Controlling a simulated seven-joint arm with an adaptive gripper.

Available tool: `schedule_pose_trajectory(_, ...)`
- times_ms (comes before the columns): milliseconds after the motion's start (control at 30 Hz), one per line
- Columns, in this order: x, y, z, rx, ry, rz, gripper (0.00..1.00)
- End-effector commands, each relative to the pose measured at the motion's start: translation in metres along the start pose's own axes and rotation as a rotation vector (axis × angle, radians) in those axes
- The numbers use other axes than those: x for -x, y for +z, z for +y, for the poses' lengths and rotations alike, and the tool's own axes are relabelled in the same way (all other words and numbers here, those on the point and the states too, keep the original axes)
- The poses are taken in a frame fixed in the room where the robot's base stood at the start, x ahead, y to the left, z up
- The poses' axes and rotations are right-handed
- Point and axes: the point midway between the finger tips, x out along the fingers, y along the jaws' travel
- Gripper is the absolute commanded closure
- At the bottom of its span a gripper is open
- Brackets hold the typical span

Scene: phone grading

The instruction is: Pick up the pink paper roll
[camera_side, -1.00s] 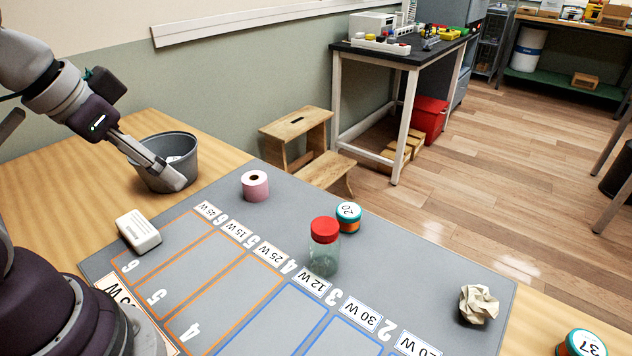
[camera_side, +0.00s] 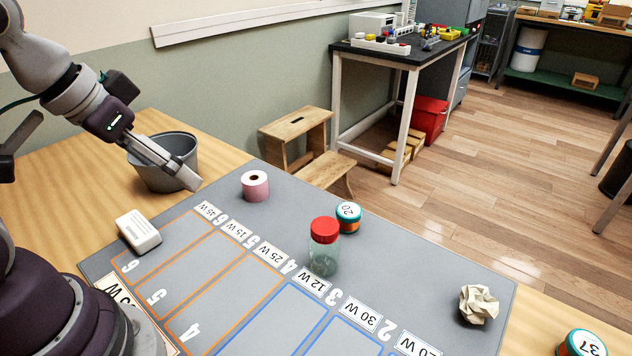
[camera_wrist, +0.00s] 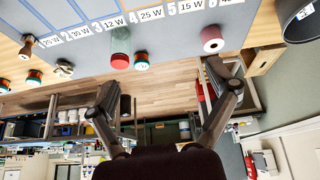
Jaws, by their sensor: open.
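The pink paper roll (camera_side: 255,187) stands upright on the grey mat (camera_side: 400,262) near its far left corner, with its hole facing up. It also shows in the wrist view (camera_wrist: 212,40), near the top right of centre. My gripper (camera_side: 194,183) is to the left of the roll in the side view, in front of the grey bin and apart from the roll. In the wrist view my gripper (camera_wrist: 166,92) has its fingers spread wide, with nothing between them.
A grey bin (camera_side: 180,146) stands behind my gripper. A white box (camera_side: 139,232) lies at the mat's left. A red-lidded jar (camera_side: 324,246), a small teal-lidded tub (camera_side: 348,218) and crumpled paper (camera_side: 478,304) are to the right of the roll. The mat around the roll is clear.

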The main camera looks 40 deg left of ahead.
Motion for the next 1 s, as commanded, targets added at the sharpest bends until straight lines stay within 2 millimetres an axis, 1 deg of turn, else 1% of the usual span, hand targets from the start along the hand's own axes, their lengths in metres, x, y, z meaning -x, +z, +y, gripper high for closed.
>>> schedule_pose_trajectory(67, -0.022, -0.006, 0.002, 0.119, 0.041, -0.038, 0.14)
schedule_pose_trajectory(100, -0.036, -0.011, 0.005, 0.213, 0.083, -0.056, 0.14)
schedule_pose_trajectory(167, -0.058, -0.017, 0.009, 0.386, 0.16, -0.08, 0.14)
schedule_pose_trajectory(200, -0.071, -0.021, 0.011, 0.516, 0.218, -0.094, 0.14)
schedule_pose_trajectory(267, -0.09, -0.026, 0.014, 0.735, 0.311, -0.115, 0.14)
schedule_pose_trajectory(300, -0.101, -0.031, 0.014, 0.894, 0.375, -0.125, 0.14)
schedule_pose_trajectory(367, -0.116, -0.039, 0.01, 1.157, 0.475, -0.137, 0.14)
schedule_pose_trajectory(400, -0.125, -0.044, 0.005, 1.345, 0.541, -0.141, 0.14)
schedule_pose_trajectory(467, -0.137, -0.051, -0.009, 1.643, 0.643, -0.138, 0.14)
schedule_pose_trajectory(500, -0.144, -0.054, -0.021, 1.846, 0.709, -0.132, 0.14)
schedule_pose_trajectory(533, -0.149, -0.056, -0.031, 1.995, 0.757, -0.123, 0.14)
schedule_pose_trajectory(567, -0.153, -0.056, -0.042, 2.139, 0.803, -0.111, 0.14)
schedule_pose_trajectory(600, -0.159, -0.055, -0.057, 2.316, 0.86, -0.092, 0.14)
schedule_pose_trajectory(700, -0.169, -0.046, -0.089, 2.667, 0.971, -0.039, 0.14)
schedule_pose_trajectory(800, -0.175, -0.037, -0.107, 2.858, 1.036, 0.0, 0.14)
schedule_pose_trajectory(867, -0.179, -0.037, -0.112, 2.903, 1.052, 0.01, 0.14)
schedule_pose_trajectory(933, -0.188, -0.044, -0.112, 2.911, 1.055, 0.01, 0.14)
schedule_pose_trajectory(1000, -0.198, -0.055, -0.112, 2.903, 1.063, 0.014, 0.14)
